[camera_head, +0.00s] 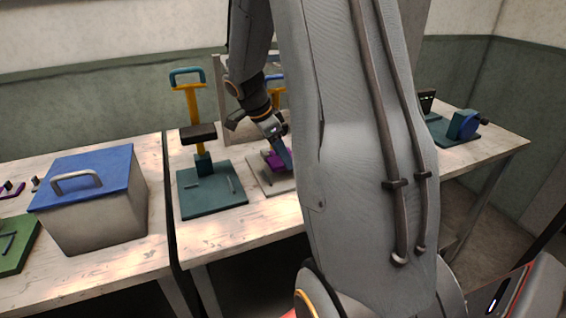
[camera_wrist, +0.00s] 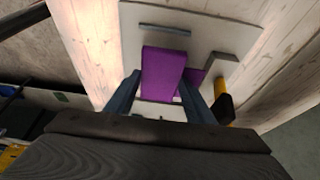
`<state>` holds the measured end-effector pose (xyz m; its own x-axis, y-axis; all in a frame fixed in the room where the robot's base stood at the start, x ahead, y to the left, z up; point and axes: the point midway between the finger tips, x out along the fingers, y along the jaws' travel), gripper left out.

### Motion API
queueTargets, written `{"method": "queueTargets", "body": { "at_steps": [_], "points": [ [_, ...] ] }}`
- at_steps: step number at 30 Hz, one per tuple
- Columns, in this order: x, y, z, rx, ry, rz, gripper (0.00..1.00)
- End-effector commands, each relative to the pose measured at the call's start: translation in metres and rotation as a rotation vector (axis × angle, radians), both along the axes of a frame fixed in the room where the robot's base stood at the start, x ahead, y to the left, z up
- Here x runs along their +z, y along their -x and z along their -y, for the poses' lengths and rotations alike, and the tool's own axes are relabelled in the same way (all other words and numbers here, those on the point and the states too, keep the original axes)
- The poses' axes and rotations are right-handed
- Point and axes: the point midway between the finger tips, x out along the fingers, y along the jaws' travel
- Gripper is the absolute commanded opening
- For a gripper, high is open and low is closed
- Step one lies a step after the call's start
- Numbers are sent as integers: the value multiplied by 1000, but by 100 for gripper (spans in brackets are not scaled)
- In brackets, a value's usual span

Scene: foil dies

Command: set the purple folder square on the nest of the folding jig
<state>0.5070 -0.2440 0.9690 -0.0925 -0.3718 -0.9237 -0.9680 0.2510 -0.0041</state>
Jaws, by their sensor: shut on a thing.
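My gripper (camera_head: 281,155) is shut on the purple folder (camera_head: 274,161), over a pale plate (camera_head: 256,172) that looks like the jig's base. In the wrist view the folder (camera_wrist: 165,68) sits between the blue fingers of my gripper (camera_wrist: 162,84), its far end pointing toward a grey bar (camera_wrist: 165,28) on the plate (camera_wrist: 205,32). A second purple patch (camera_wrist: 196,77) shows at the folder's right, partly hidden; I cannot tell whether it is the nest. I cannot tell whether the folder touches the plate.
A grey block (camera_wrist: 222,64) and yellow post (camera_wrist: 221,87) stand close to the right finger in the wrist view. A teal-based press (camera_head: 212,190) stands left of the plate. A blue-lidded box (camera_head: 95,195) is further left. My arm hides much of the table.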

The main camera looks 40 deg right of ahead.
Motion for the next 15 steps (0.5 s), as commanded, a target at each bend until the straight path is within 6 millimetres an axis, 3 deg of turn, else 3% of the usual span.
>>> {"method": "queueTargets", "body": {
  "at_steps": [6,15],
  "points": [
    [-28,4,-1,1,-2,-7,22],
    [-34,3,-1,-1,-1,-4,22]
  ]
}}
